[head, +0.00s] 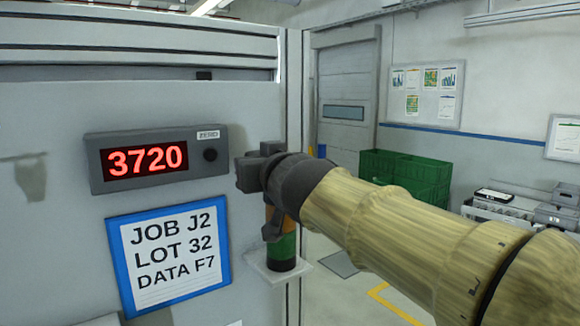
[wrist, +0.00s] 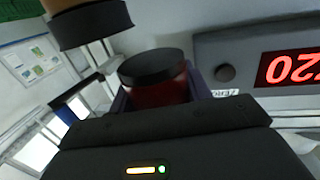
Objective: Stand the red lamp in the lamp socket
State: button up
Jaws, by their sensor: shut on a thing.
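My gripper (head: 258,172) is in front of the grey cabinet's right edge in the head view, just above a lamp stack. The gripper is shut on the red lamp (wrist: 158,92), which shows in the wrist view with its black end facing the picture's top. The gripper and arm hide the lamp in the head view. The stack has a green section (head: 284,246), an orange section above it and a black foot. In the wrist view, a black collar (wrist: 92,26) on the orange section, seemingly the lamp socket, appears apart from the red lamp. Its opening is not visible.
The stack stands on a small pale shelf (head: 258,272) at the cabinet (head: 60,240). A red display (head: 148,160) reading 3720 and a blue-framed job card (head: 170,254) are to the left. Green crates (head: 405,172) and a bench with equipment stand farther back.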

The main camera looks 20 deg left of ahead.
jog(key=shift+w+d+f, duration=0.15)
jog(key=shift+w+f, duration=0.1)
jog(key=shift+w, duration=0.2)
jog(key=shift+w+d+f, duration=0.1)
jog(key=shift+w+f, duration=0.15)
jog(key=shift+w, duration=0.2)
jog(key=shift+w, duration=0.1)
jog(key=w+f, duration=0.1)
jog(key=w+d+f, duration=0.1)
jog(key=w, duration=0.1)
jog(key=shift+w+f, duration=0.3)
jog(key=shift+f, duration=0.1)
jog(key=shift+d+f, duration=0.1)
jog(key=shift+f, duration=0.15)
jog(key=shift+c, duration=0.9)
jog(key=o, duration=1.1)
jog(key=shift+o, duration=0.8)
jog(key=shift+w, duration=0.2)
jog(key=shift+s+r, duration=0.1)
jog(key=shift+r, duration=0.05)
jog(key=shift+s, duration=0.1)
